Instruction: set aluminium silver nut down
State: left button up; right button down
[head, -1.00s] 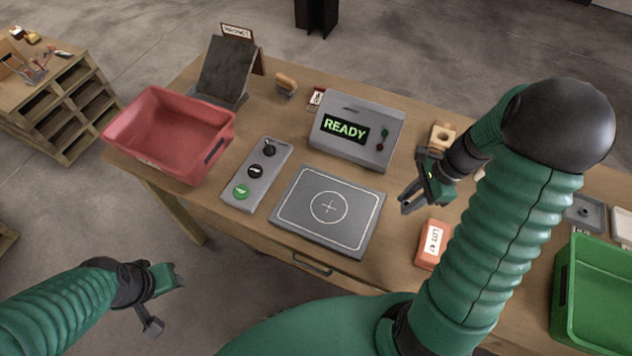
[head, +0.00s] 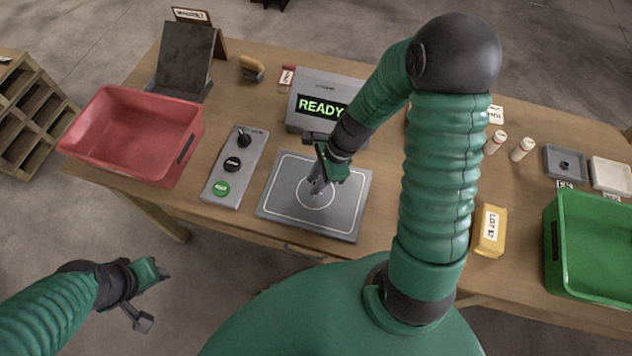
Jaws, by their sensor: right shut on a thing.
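My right gripper (head: 314,190) is over the middle of the grey plate (head: 275,205) with the white circle, its fingertips at or just above the surface. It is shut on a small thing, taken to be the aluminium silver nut. The nut itself is hidden or too small to make out between the fingers. I cannot tell whether it touches the plate. My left gripper (head: 157,298) is open and empty, off the table's front edge at the lower left.
The READY display box (head: 308,122) stands just behind the plate. A button panel (head: 236,165) and a red bin (head: 90,150) are to its left. A yellow box (head: 490,228), green bin (head: 590,300) and small grey tray (head: 552,172) are to the right. My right arm hides part of the table.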

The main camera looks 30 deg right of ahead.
jog(key=shift+s+d+f, duration=0.1)
jog(key=shift+s+f, duration=0.05)
jog(key=shift+f, duration=0.4)
jog(key=shift+s+f, duration=0.1)
jog(key=shift+f, duration=0.45)
pick_arm(q)
jog(key=shift+s+d+f, duration=0.1)
jog(key=shift+s+d, duration=0.05)
pick_arm(e)
jog(key=shift+w+d, duration=0.1)
jog(key=shift+w, duration=0.05)
jog(key=c, duration=1.5)
grip_release()
jog(key=shift+f, duration=0.1)
jog(key=o, duration=0.3)
jog(key=shift+r, duration=0.2)
